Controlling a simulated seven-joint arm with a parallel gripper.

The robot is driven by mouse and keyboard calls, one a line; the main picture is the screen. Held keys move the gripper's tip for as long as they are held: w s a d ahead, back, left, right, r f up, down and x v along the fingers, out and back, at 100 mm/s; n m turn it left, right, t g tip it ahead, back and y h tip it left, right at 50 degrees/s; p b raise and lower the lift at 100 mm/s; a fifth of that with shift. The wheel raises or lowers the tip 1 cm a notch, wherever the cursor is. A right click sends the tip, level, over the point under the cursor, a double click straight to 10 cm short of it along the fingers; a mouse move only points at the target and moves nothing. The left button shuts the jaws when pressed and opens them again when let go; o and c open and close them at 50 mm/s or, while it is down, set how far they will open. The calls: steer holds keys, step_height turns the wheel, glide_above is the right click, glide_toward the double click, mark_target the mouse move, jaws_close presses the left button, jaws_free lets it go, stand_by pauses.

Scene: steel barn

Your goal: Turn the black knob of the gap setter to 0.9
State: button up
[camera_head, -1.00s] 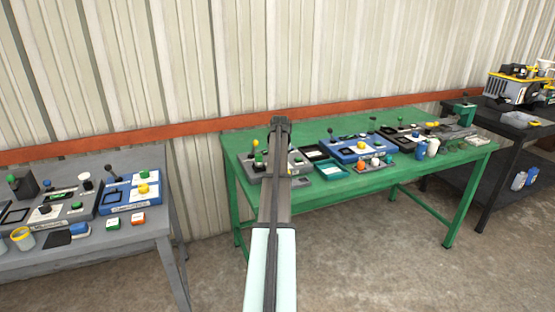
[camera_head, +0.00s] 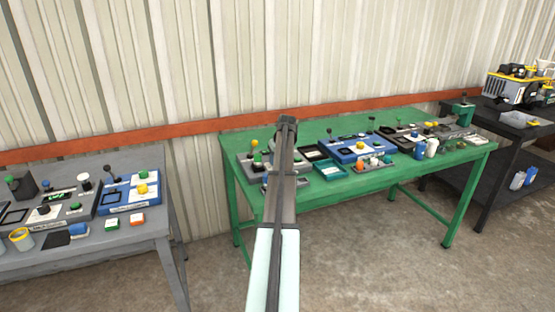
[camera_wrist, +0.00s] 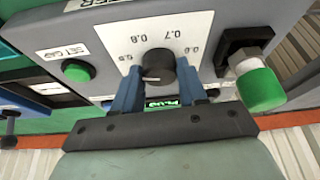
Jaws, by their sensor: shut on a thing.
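The gap setter (camera_wrist: 215,30) is a grey box with a white dial plate, seen upside down in the wrist view. Its black knob (camera_wrist: 158,64) is between the two blue fingers of my gripper (camera_wrist: 157,88), which is shut on it. The knob's white mark points toward the lower left of the picture. Numbers including 0.7 and 0.8 curve around the knob; the lit display (camera_wrist: 160,103) is partly hidden by my gripper. In the head view my gripper (camera_head: 286,122) is over the left end of the green table, and my arm hides part of the grey box (camera_head: 250,166) there.
A green button (camera_wrist: 76,70) sits left of the dial, and a green-capped part (camera_wrist: 260,88) stands close to the right finger. The green table (camera_head: 335,193) holds several other devices to the right. A grey table (camera_head: 90,250) stands at left.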

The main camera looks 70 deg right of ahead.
steer(key=o, duration=1.1)
steer(key=shift+c, duration=0.2)
steer(key=v, duration=1.3)
steer(key=shift+a+r, duration=0.15)
steer(key=shift+r, duration=0.2)
steer(key=shift+s, duration=0.1)
